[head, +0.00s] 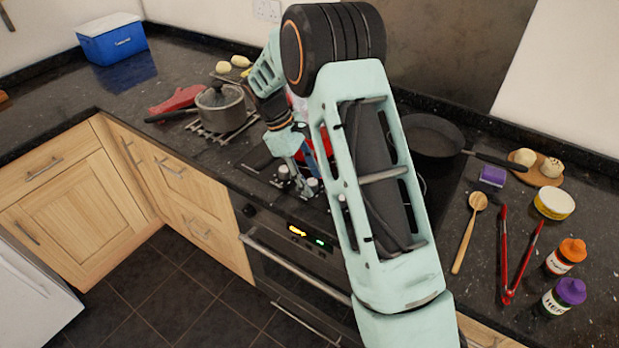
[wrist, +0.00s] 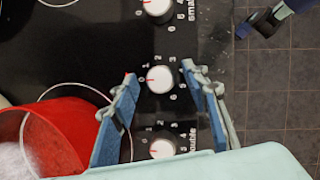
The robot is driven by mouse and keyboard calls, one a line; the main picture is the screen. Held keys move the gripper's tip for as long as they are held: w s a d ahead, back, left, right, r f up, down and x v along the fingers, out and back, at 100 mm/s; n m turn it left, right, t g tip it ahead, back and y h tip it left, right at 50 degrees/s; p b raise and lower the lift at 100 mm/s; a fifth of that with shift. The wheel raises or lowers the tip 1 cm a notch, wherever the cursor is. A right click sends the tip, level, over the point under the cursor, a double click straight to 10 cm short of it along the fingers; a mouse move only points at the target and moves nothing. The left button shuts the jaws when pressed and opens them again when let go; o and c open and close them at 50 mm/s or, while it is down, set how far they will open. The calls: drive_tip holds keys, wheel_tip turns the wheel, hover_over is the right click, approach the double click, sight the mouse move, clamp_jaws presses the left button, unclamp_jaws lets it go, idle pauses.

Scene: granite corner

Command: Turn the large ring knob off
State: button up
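In the wrist view, a round white knob (wrist: 159,79) with a dial of numbers sits on the black cooktop between the two fingers of my gripper (wrist: 160,76). The fingers are apart, with gaps visible on both sides of the knob. A red mark shows on the knob's left side; I cannot read its exact setting. No ring label is legible beside it. Another knob (wrist: 158,8) is above, near a "small" label, and another (wrist: 162,149) is below, near a "double" label. In the head view, my gripper (head: 294,186) is low over the cooktop's front edge.
A red pot (wrist: 62,128) with pale contents stands close to the left finger. A lidded saucepan (head: 222,107) is left of the cooktop, and a black frying pan (head: 433,134) is at the right. The oven (head: 300,275) is below. Floor tiles (wrist: 280,90) lie beyond the counter edge.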

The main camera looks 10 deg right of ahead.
drive_tip(key=shift+r, duration=0.15)
drive_tip(key=v, duration=1.2)
